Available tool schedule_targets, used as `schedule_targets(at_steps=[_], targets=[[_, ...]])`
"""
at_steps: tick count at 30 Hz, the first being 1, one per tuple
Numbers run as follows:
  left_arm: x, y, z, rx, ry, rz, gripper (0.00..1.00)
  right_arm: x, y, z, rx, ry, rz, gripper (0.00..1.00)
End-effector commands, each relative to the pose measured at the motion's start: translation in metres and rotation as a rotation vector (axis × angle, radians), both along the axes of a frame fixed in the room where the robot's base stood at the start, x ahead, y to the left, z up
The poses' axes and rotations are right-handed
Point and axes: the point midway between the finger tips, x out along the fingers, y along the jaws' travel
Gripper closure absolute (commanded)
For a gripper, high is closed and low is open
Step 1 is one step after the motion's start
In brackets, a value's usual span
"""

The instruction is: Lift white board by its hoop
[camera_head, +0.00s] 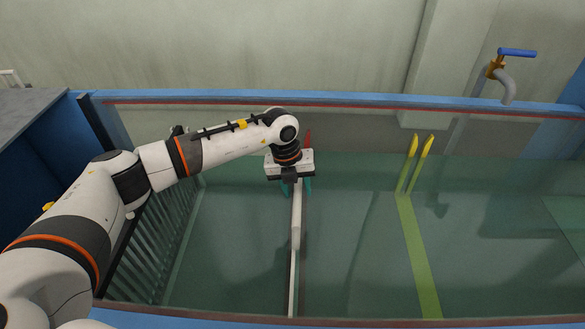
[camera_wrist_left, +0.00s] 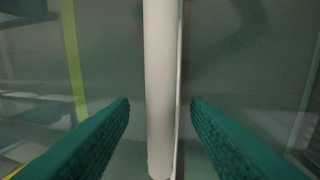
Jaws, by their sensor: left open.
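The white board (camera_head: 291,285) stands in the glass flume, seen almost edge-on as a thin pale strip running from front to back. A thicker white bar (camera_head: 296,232), which looks like its hoop, lies above the board. In the left wrist view the white bar (camera_wrist_left: 161,80) runs between the fingers, with the board's thin edge (camera_wrist_left: 179,90) just to its right. My left gripper (camera_head: 297,187) points down over the bar's far part, its teal fingers open on either side. The wrist view shows gaps between both fingers (camera_wrist_left: 160,103) and the bar. The gripper body hides the bar's far end.
A yellow-green board (camera_head: 418,255) with two yellow uprights (camera_head: 413,165) stands to the right. A red piece (camera_head: 307,138) shows behind my gripper. A grey barred rack (camera_head: 150,245) is at the left. The blue rim (camera_head: 350,97) and a tap (camera_head: 500,70) are behind.

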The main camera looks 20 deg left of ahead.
Motion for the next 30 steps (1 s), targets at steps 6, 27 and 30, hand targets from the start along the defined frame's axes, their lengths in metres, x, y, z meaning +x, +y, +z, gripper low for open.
schedule_targets(at_steps=[6,27,30], targets=[[0.001,-0.005,-0.028,0.0,0.001,0.002,0.57,0.009,0.001,0.008,0.001,-0.015,-0.001,0.41],[0.002,-0.007,-0.037,0.0,0.0,0.001,1.0,0.003,0.005,0.009,0.007,-0.005,-0.004,0.41],[0.002,-0.007,-0.037,0.0,0.0,0.001,1.0,0.003,0.005,0.008,0.006,-0.005,-0.003,0.41]])
